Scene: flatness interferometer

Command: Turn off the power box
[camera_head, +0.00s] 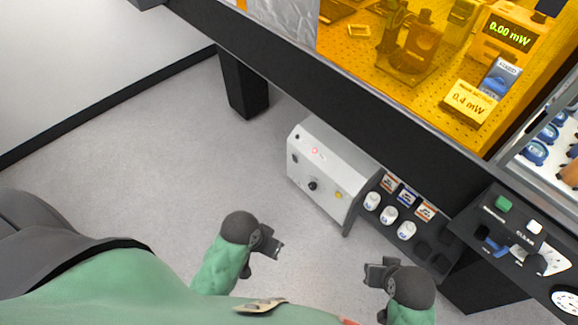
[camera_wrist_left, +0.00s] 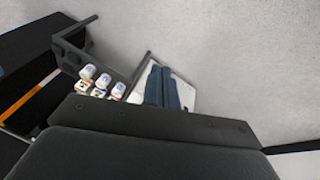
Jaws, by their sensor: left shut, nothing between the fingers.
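The white power box (camera_head: 335,165) stands below the table's front edge in the head view. Its front face has a small glowing red light (camera_head: 315,151), a black knob (camera_head: 313,186) and a yellow button (camera_head: 339,195). My left gripper (camera_head: 272,243) is shut and empty, apart from the box, lower and to its left in the picture. In the left wrist view the closed fingers (camera_wrist_left: 163,88) overlap part of the pale box (camera_wrist_left: 188,97). My right gripper (camera_head: 374,273) is below the box and bottle rack in the head view, apart from both; its opening is unclear.
A dark rack (camera_head: 432,236) with several white bottles (camera_head: 388,215) adjoins the box's right side. A control panel (camera_head: 510,238) lies further right. The optical table with amber-covered instruments (camera_head: 400,60) is above. A black table leg (camera_head: 246,85) stands left; grey floor (camera_head: 150,150) is clear.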

